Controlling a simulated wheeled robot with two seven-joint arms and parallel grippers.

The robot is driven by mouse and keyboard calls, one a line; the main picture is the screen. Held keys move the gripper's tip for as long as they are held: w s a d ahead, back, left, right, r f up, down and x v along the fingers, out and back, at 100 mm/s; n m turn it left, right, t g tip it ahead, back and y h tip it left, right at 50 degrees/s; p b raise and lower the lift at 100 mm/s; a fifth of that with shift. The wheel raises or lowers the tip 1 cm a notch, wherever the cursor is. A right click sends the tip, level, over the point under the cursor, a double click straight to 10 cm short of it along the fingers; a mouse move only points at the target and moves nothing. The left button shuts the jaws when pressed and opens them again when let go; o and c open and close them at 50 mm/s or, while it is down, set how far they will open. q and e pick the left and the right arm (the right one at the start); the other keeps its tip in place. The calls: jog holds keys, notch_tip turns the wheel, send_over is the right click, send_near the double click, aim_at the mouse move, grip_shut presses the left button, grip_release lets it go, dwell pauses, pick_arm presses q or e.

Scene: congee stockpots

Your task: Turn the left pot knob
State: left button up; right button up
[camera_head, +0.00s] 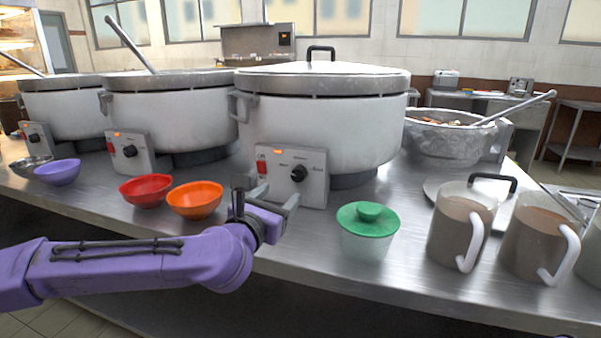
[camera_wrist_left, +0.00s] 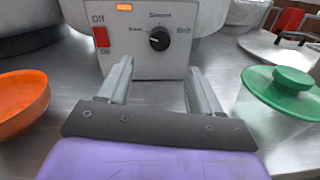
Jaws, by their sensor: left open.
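Three white stockpots stand in a row: a far left one (camera_head: 70,112), a middle one (camera_head: 180,112) and a large near one (camera_head: 325,135). Each has a control box at its base front. The near pot's box carries a black knob (camera_head: 298,173) and a red switch (camera_head: 262,167). In the left wrist view this knob (camera_wrist_left: 159,38) sits ahead of the fingers, with "Simmer" above and "Boil" to its right. My left gripper (camera_head: 266,198) is open and empty in front of that box, the fingers apart and not around the knob. The middle pot has its own knob (camera_head: 129,151). My right gripper is out of view.
An orange bowl (camera_head: 195,200) and a red bowl (camera_head: 146,190) stand left of my left gripper. A green-lidded container (camera_head: 367,232) stands right of it. Brown-filled pitchers (camera_head: 461,225) line the right front edge. A purple bowl (camera_head: 58,172) stands far left.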

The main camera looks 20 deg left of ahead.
aim_at(297, 176)
pick_arm(q)
jog(key=w, duration=0.9)
jog(key=shift+w+d+r, duration=0.1)
jog(key=shift+w+d, duration=0.3)
jog(key=c, duration=1)
